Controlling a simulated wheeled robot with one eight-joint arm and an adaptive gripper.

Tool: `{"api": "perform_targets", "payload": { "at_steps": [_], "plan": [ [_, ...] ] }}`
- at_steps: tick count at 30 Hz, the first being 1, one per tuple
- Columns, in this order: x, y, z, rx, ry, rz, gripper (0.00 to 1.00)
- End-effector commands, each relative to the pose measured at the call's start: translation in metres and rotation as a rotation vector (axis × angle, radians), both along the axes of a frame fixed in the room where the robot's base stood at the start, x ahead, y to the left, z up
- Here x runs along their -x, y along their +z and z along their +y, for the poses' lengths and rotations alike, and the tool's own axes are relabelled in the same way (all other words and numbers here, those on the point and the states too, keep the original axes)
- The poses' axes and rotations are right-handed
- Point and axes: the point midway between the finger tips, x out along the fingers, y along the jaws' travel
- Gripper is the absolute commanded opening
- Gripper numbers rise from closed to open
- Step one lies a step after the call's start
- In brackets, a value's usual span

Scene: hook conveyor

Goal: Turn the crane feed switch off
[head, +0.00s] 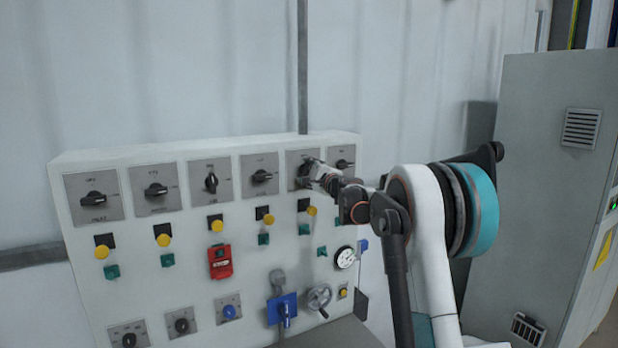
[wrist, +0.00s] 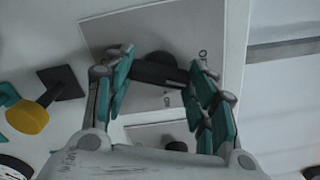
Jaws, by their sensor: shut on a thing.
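The white control panel (head: 115,158) has a top row of black rotary switches on grey plates. My gripper (head: 310,175) is at the fifth switch from the left, whose plate (head: 300,156) is partly hidden by the fingers. In the wrist view my gripper (wrist: 162,78) is shut on this switch's black knob (wrist: 158,71), with one teal-padded finger at each end. The knob lies nearly crosswise between the fingers on its grey plate (wrist: 108,35). Some markings show beside it, but they are too small to read, so I cannot confirm the switch's name.
Yellow buttons (head: 163,240) and green buttons (head: 168,260) sit below the switches. A red switch box (head: 221,262), a blue lever unit (head: 284,310), a handwheel (head: 319,297) and a gauge (head: 345,257) are lower down. A grey cabinet (head: 535,180) stands at the right.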

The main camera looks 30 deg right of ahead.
Motion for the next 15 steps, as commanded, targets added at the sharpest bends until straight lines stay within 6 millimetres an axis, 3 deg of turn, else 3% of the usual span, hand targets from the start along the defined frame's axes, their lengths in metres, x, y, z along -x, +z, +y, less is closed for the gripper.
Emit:
{"api": "perform_targets", "payload": {
  "at_steps": [15],
  "plan": [
    [0.0001,-0.0013,0.0005,0.356,0.001,-0.012,0.28]
  ]
}}
